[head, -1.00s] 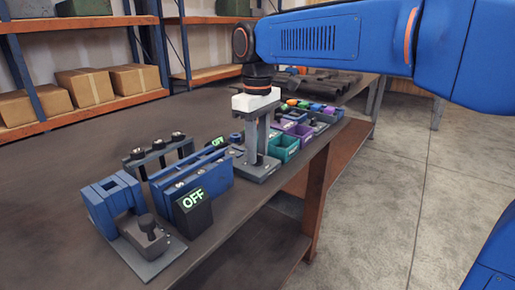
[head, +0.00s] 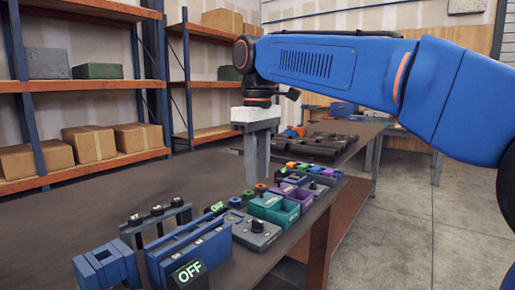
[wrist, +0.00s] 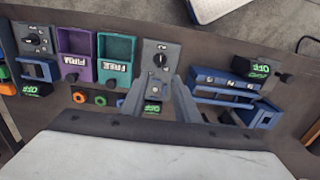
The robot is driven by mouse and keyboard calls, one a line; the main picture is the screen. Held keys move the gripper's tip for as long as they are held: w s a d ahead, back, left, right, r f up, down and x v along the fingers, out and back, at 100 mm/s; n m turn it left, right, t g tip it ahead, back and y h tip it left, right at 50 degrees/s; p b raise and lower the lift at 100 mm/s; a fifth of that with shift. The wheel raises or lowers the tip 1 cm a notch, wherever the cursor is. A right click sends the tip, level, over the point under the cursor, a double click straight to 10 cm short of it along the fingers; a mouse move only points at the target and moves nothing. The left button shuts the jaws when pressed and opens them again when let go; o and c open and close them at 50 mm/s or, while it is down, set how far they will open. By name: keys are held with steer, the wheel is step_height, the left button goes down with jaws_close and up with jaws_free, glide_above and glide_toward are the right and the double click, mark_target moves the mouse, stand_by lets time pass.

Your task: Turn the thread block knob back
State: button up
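A grey block with a black knob (head: 257,226) lies near the table's front edge in the head view. The same knob shows in the wrist view (wrist: 159,60), on its grey plate, with a small light mark on it. I cannot read a label naming it the thread block. My gripper (head: 257,178) points down and hangs above and behind that block, clear of it. In the wrist view my gripper's two fingers (wrist: 160,92) stand apart with nothing between them, and the knob shows just beyond their tips.
On the other side are a blue slotted rack (head: 190,250) and an OFF display (head: 187,275). Another grey knob panel (wrist: 34,38) lies past the bins. The table's left rear is bare.

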steer(key=shift+r, duration=2.6)
steer(key=s+d+f+m+t, duration=0.1)
steer(key=s+d+f+m, duration=0.25)
steer(key=d+f, duration=0.35)
steer(key=s+d+f+m+t, duration=0.15)
steer(key=s+d+f, duration=0.35)
steer(key=d, duration=0.5)
steer(key=s+d+f+m, duration=0.2)
steer(key=s+d+f, duration=0.1)
steer(key=f, duration=0.4)
steer(key=s+d+f+m+t, duration=0.1)
steer(key=s+d+f, duration=0.3)
steer(key=f, duration=0.3)
steer(key=s+d+f+m+t, duration=0.1)
steer(key=s+d+f+m, duration=0.1)
steer(key=s+f, duration=0.3)
step_height(320, 180, down, 3)
steer(key=shift+s+d+f+m, duration=0.1)
steer(key=shift+s+d+m, duration=0.2)
steer(key=shift+d, duration=0.35)
